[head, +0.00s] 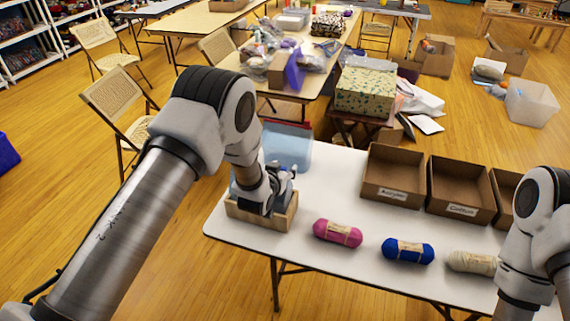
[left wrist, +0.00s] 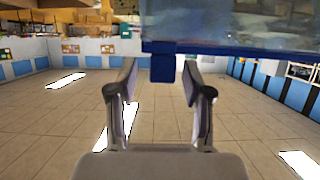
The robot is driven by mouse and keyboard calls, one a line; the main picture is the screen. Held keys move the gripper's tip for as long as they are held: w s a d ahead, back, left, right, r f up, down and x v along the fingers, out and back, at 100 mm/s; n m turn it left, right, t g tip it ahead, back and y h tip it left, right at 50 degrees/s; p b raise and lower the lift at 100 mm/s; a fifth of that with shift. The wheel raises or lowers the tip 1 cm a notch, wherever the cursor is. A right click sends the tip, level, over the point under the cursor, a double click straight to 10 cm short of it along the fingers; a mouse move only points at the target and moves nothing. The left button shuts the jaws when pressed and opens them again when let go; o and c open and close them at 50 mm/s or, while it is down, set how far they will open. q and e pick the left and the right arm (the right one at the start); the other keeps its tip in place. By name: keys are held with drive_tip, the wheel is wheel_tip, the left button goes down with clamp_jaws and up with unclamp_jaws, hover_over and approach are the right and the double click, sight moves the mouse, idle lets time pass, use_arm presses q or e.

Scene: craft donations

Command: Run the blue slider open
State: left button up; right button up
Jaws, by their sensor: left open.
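A clear, bluish zip bag (head: 288,146) stands upright in a light wooden holder (head: 262,216) at the left end of the white table. In the left wrist view, the bag (left wrist: 235,18) fills the top, with a blue zip strip (left wrist: 240,47) along its edge. The blue slider (left wrist: 162,68) hangs from the strip's left end. My left gripper (head: 284,178) is at the bag, its fingers open. In the left wrist view, its fingertips (left wrist: 162,82) are on either side of the slider, with gaps showing. My right gripper is out of view.
Pink yarn (head: 338,233), blue yarn (head: 408,250) and cream yarn (head: 471,262) lie along the table's front. Cardboard bins (head: 393,176) labelled "Acrylic" and "Cotton" (head: 461,190) stand behind them, with another at right. My right arm covers the table's right end.

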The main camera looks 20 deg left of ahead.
use_arm(q)
drive_tip(key=shift+w, duration=0.25)
drive_tip(key=shift+a+f, duration=0.1)
drive_tip(key=shift+a, duration=0.05)
clamp_jaws()
drive_tip(key=a+b, duration=0.3)
drive_tip(key=a, duration=1.1)
drive_tip(key=shift+w, duration=0.25)
unclamp_jaws()
drive_tip(key=shift+a, duration=0.1)
